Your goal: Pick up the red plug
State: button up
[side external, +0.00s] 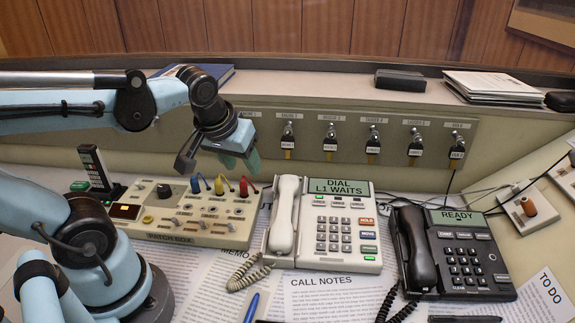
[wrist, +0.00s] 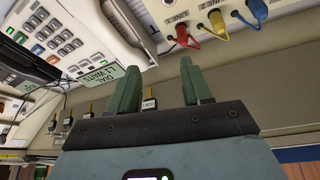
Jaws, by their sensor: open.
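The red plug (side external: 243,187) stands in the top right of the cream patch box (side external: 180,238), with a red cord running from it. In the wrist view the red plug (wrist: 181,33) shows past the fingertips, nearer the right finger. My gripper (side external: 240,163) is open and empty, above and behind the patch box and apart from the red plug. Its two green fingers (wrist: 158,66) show spread in the wrist view. A yellow plug (side external: 219,184) and a blue plug (side external: 195,184) stand in a row to the left of the red plug.
A white phone (side external: 345,230) stands close to the right of the patch box, its handset (side external: 283,215) nearest. A black phone (side external: 460,255) is further right. A panel (side external: 350,140) with several keys rises behind. A dark handset (side external: 93,168) stands to the left.

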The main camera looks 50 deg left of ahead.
aim_at(242, 182)
jog(key=shift+w+a+f+n+g+y, duration=0.15)
jog(key=shift+w+a+f+n+g, duration=0.1)
jog(key=shift+a+f+n, duration=0.5)
jog(key=shift+w+a+f+n+g+y, duration=0.25)
jog(key=shift+a+f, duration=0.55)
jog(key=shift+f, duration=0.4)
jog(key=shift+w+a+f+n+g+y, duration=0.1)
jog(key=shift+a+f+n+g, duration=0.1)
jog(key=shift+a+f+n, duration=0.55)
jog(key=shift+w+x, duration=0.15)
jog(key=shift+x, duration=0.75)
jog(key=shift+w+x, duration=0.15)
jog(key=shift+x, duration=1.6)
jog(key=shift+c, duration=0.2)
grip_shut()
